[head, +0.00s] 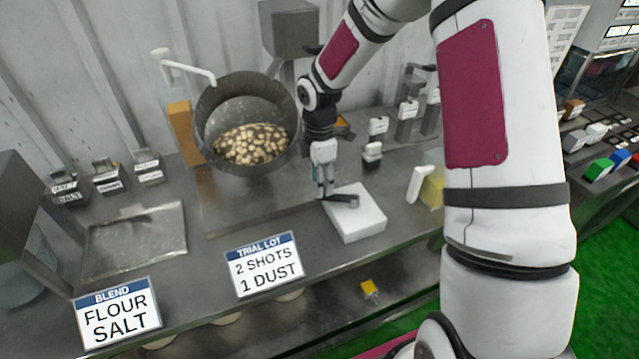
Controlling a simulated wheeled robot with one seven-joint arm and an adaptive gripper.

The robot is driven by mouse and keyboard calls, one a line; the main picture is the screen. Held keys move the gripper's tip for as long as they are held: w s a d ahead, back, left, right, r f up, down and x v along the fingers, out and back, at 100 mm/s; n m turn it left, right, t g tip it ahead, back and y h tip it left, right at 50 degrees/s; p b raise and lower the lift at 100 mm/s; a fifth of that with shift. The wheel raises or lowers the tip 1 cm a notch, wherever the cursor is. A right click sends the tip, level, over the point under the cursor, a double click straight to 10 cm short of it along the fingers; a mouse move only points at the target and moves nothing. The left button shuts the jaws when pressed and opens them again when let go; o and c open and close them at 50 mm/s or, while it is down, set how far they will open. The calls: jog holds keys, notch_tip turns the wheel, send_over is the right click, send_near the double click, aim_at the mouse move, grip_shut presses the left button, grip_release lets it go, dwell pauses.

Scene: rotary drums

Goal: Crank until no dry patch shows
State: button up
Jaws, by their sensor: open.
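A grey metal drum (202,112) stands tilted at the back of the counter with its mouth facing me. Inside it lies a bed of pale pieces (252,145) with darker patches among them. A white bent bar (187,67), possibly the crank, reaches over the drum's upper left rim. My gripper (323,192) points down to the right of the drum, open, above the left side of a white block (362,222). A small dark flat piece (343,199) lies at the block's top by my fingertips; I cannot tell whether they touch it.
A sign (264,268) reads "TRIAL LOT 2 SHOTS 1 DUST"; another (117,313) reads "BLEND FLOUR SALT". Several small labelled bins (108,178) stand at left behind an empty metal tray (135,240). A yellow block with a white handle (430,190) stands right of the white block.

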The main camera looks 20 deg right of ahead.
notch_tip(320, 180, up, 10)
jog(key=shift+r, duration=0.2)
dwell(0.5)
jog(key=s+a+r+m+t+h, duration=0.1)
jog(key=s+r+m+t+h, duration=0.15)
jog(key=s+r+m, duration=0.9)
jog(key=s+r+m+t+y, duration=0.1)
jog(key=s+r+m, duration=0.2)
jog(key=s, duration=0.4)
jog(key=s+a+r+m+t+y, duration=0.1)
jog(key=s+r+m+t, duration=0.1)
jog(key=s, duration=0.6)
jog(key=shift+r+m, duration=0.65)
jog(key=shift+r, duration=0.1)
jog(key=shift+a+y, duration=0.1)
jog(key=shift+y, duration=0.15)
